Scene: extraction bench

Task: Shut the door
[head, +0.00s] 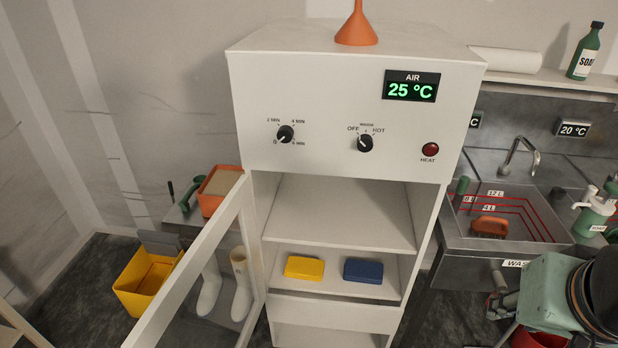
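The door (222,235) is a white frame with a clear pane, on the left side of a white cabinet (340,95). It stands wide open, swung out to the left and toward me. The cabinet's inside shows shelves, with a yellow block (304,268) and a blue block (363,271) on one of them. My gripper (503,300) is at the lower right, in front of the sink unit and well apart from the door. It is small and dark here, and I cannot tell whether its fingers are open.
White boots (240,285) show through the door's pane. A yellow bucket (147,281) stands on the floor at left, and an orange box (219,189) sits behind the door. A sink (505,213) is right of the cabinet. An orange funnel (356,28) stands on the cabinet top.

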